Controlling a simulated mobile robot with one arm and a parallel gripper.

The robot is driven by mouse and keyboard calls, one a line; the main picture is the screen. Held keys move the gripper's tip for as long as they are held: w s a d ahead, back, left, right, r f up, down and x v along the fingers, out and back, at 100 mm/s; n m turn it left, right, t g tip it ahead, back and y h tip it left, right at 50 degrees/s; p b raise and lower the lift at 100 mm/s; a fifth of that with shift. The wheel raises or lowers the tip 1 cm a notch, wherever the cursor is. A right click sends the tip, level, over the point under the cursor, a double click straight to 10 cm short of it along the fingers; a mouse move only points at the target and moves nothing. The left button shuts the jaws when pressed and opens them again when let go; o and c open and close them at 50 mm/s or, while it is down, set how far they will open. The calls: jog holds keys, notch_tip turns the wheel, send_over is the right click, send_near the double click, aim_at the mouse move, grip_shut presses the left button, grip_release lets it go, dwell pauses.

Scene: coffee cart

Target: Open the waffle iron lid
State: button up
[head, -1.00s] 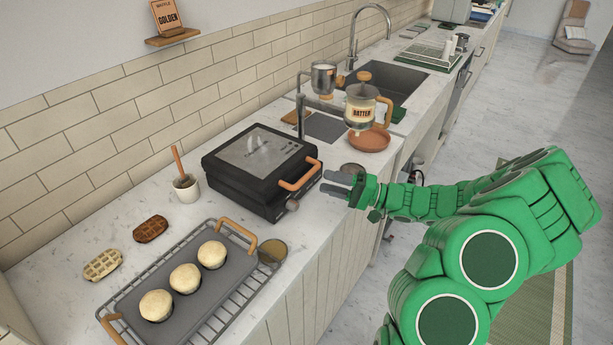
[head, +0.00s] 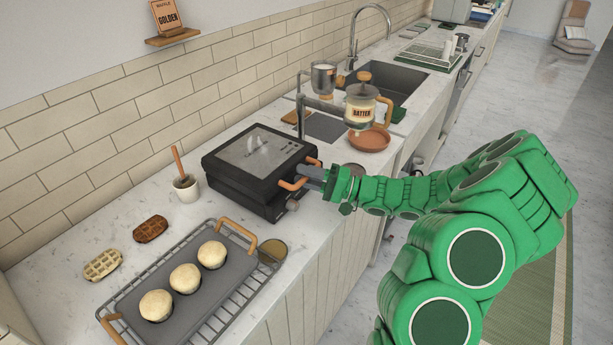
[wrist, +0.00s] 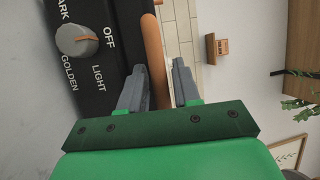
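The black waffle iron (head: 245,186) stands on the counter with its lid (head: 258,152) shut. Its copper-coloured handle (head: 293,184) sticks out from the front right side. My gripper (head: 306,174) is at this handle, its grey fingers partly hiding it. In the wrist view the handle (wrist: 153,55) runs up between the two fingertips of my gripper (wrist: 160,82). The fingers are apart, with a gap visible at the right finger; the left finger is close to the handle. The control knob (wrist: 76,40) shows on the black front of the iron.
A grey tray (head: 215,290) with several round buns sits on a rack at the front. Two waffles (head: 103,264) and a cup with a brush (head: 187,187) are left of the iron. A batter jug (head: 361,110) hangs above a terracotta dish (head: 368,139) behind it.

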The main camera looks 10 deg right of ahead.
grip_shut()
jog(key=shift+r, duration=0.15)
jog(key=shift+w+a+r+h, duration=0.1)
jog(key=shift+r+h, duration=0.2)
jog(key=shift+r, duration=0.45)
jog(key=shift+w+a+r+h, duration=0.1)
jog(key=shift+r+h, duration=0.2)
jog(key=shift+r, duration=0.4)
jog(key=w+a+r+m+g+h, duration=0.2)
jog(key=w+a+r+h, duration=0.15)
jog(key=r, duration=0.55)
jog(key=w+a+r+m+g+h, duration=0.1)
jog(key=w+a+r+g+h, duration=0.15)
jog(key=w+a+r, duration=0.75)
jog(key=w+a, duration=0.3)
jog(key=w+a+r+h, duration=0.1)
jog(key=w+a+r, duration=0.2)
jog(key=w+a, duration=0.3)
jog(key=shift+r+h, duration=0.25)
jog(key=shift+h, duration=0.05)
dwell(0.3)
